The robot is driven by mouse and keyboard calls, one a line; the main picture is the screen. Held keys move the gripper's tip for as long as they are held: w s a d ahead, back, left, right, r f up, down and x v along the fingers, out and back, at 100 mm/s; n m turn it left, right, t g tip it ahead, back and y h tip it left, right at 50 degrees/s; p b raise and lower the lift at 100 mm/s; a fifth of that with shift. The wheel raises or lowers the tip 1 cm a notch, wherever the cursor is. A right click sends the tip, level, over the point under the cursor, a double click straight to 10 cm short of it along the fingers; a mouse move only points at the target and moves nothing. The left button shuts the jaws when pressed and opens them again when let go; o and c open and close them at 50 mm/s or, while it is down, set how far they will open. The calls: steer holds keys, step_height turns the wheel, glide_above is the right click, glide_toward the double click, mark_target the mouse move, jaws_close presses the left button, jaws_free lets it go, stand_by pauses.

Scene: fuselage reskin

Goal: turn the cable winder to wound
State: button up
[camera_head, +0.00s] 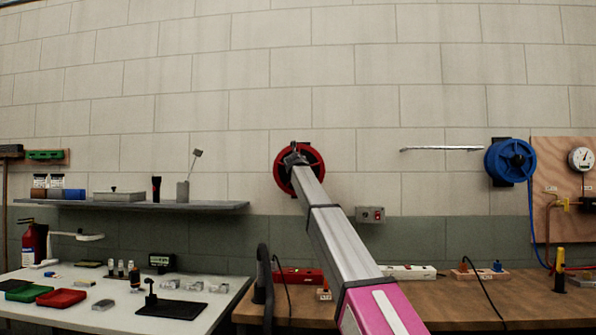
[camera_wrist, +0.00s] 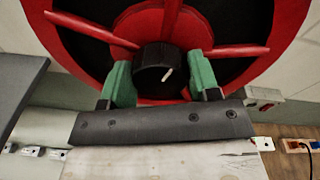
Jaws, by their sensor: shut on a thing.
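The cable winder is a red reel (camera_head: 279,169) on the wall, partly hidden behind my arm in the head view. In the wrist view its red rim and spokes (camera_wrist: 82,28) surround a dark middle. At the hub is a round black knob (camera_wrist: 153,68) with a white mark tilted to the upper right. My gripper (camera_wrist: 161,76) has its green fingers on both sides of the knob, shut on it. In the head view my gripper (camera_head: 293,155) sits in front of the reel's middle, with its fingers too small to make out.
A shelf (camera_head: 130,204) with small items is left of the reel. A switch box (camera_head: 370,214) is at its lower right. A blue reel (camera_head: 511,161) hangs farther right. A white table (camera_head: 215,300) and a wooden bench (camera_head: 450,305) stand below. The wall above is clear.

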steer(key=shift+f, duration=0.1)
steer(key=o, duration=0.9)
steer(key=shift+s, duration=0.15)
steer(key=s, duration=0.7)
steer(key=s+r, duration=0.1)
steer(key=s, duration=0.2)
steer(key=shift+s+r, duration=0.1)
steer(key=shift+s, duration=0.2)
steer(key=shift+o, duration=0.2)
